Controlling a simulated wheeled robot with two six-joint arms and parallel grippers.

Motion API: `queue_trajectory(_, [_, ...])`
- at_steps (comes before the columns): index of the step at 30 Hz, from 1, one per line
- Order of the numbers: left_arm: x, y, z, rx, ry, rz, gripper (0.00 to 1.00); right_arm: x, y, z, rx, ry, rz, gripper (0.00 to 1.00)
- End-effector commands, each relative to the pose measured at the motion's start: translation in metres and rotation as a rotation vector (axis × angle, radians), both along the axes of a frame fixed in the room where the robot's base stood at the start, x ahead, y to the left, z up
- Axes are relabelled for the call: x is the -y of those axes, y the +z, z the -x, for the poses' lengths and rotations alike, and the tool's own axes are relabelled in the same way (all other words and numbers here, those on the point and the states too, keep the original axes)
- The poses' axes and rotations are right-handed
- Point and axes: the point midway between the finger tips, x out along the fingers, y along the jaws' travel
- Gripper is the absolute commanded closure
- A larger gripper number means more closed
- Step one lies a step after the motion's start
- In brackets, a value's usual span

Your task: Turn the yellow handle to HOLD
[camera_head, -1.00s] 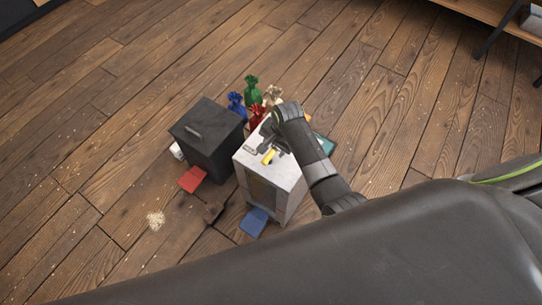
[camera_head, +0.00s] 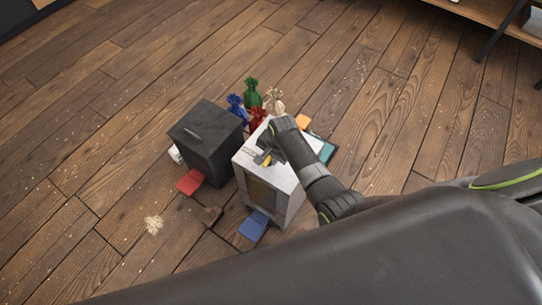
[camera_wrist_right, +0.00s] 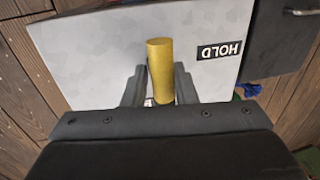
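The yellow handle (camera_wrist_right: 160,62) stands on the pale top of a box-shaped cabinet (camera_wrist_right: 95,45). In the wrist view its free end points to the top of the picture. A black HOLD label (camera_wrist_right: 219,51), upside down, lies to the right of the handle, apart from it. My right gripper (camera_wrist_right: 160,80) has one finger close along each side of the handle and looks shut on it. In the head view the gripper (camera_head: 264,157) covers most of the handle. The handle's base is hidden behind the gripper. My left gripper is not in view.
Red (camera_head: 190,181) and blue (camera_head: 254,224) flat pieces lie in front. Several coloured sacks (camera_head: 253,96) stand behind. An orange item (camera_head: 302,121) sits beyond my right arm. Open wooden floor surrounds them.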

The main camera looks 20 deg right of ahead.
Motion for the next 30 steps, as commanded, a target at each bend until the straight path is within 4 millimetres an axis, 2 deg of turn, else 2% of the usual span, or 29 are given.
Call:
queue_trajectory(1, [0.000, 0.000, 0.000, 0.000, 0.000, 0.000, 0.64, 0.000, 0.000, 0.000, -0.001, 0.000, 0.001, 0.82])
queue_trajectory(5, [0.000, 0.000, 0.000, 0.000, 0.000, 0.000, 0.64, 0.000, 0.000, 0.000, -0.001, 0.000, 0.001, 0.98])
queue_trajectory(17, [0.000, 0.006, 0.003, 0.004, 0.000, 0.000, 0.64, 0.001, 0.002, -0.001, -0.001, 0.089, 0.002, 0.98])
queue_trajectory(30, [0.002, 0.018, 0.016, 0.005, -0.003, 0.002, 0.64, 0.000, 0.002, -0.003, -0.003, 0.460, 0.001, 0.98])
